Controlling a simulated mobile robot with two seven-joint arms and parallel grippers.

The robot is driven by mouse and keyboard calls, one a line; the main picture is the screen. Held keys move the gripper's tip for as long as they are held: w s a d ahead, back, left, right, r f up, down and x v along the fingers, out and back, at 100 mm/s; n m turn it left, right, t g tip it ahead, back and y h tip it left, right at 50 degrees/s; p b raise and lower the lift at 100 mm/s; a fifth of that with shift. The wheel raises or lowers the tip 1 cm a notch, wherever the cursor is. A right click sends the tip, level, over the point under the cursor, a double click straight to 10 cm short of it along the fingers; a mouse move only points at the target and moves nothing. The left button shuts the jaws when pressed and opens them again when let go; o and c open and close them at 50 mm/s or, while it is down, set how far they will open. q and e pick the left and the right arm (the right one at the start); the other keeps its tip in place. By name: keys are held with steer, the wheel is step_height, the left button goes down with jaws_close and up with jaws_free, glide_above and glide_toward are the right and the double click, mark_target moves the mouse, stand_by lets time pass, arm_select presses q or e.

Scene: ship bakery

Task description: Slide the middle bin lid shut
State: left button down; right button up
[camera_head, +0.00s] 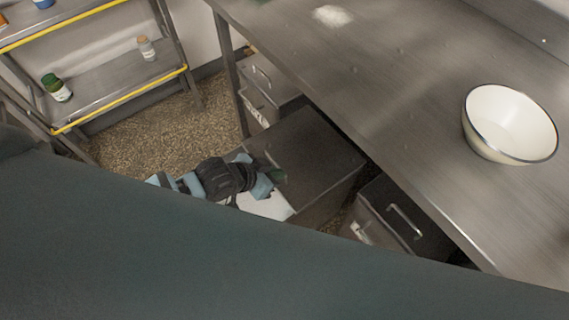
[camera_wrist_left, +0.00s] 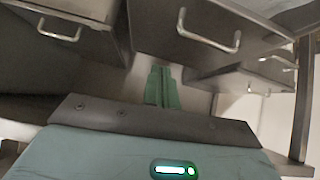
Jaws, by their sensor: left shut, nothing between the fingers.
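The middle bin (camera_head: 330,193) is a dark metal box standing out from under the table. Its lid (camera_head: 312,145) lies over the far part of the top. The near part is open and shows white contents (camera_head: 268,206). My left gripper (camera_head: 278,176) is over the open part, by the lid's near edge; whether it touches is unclear. In the left wrist view its green fingers (camera_wrist_left: 162,90) are together and empty, with a metal panel with a bar handle (camera_wrist_left: 210,38) ahead. My right gripper is not in view.
Bins with handles stand on either side, one behind (camera_head: 262,88) and one at the right (camera_head: 395,220). The steel table (camera_head: 400,90) overhangs them and carries a white bowl (camera_head: 508,125) and a white powder heap (camera_head: 333,15). A shelf rack (camera_head: 105,78) stands at the left, with open floor between.

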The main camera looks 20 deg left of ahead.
arm_select(q)
steer(key=shift+m+g+y, duration=0.3)
steer(key=shift+m+y, duration=0.1)
steer(key=w, duration=0.1)
steer(key=w+a, duration=0.1)
steer(key=w+a+b, duration=0.1)
steer(key=w, duration=0.1)
steer(key=shift+w+r, duration=0.1)
steer(key=shift+r, duration=0.15)
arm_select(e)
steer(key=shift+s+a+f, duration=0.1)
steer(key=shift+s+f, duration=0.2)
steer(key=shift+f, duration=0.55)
arm_select(q)
steer(key=b, duration=0.2)
glide_above(293, 170)
step_height(293, 170, down, 8)
steer(key=shift+w+r, duration=0.1)
steer(key=shift+r, duration=0.1)
steer(key=s+a, duration=0.2)
steer(key=shift+s+p, duration=0.3)
steer(key=shift+p, duration=0.1)
steer(key=shift+s+a+f, duration=0.15)
steer(key=shift+s+a, duration=0.1)
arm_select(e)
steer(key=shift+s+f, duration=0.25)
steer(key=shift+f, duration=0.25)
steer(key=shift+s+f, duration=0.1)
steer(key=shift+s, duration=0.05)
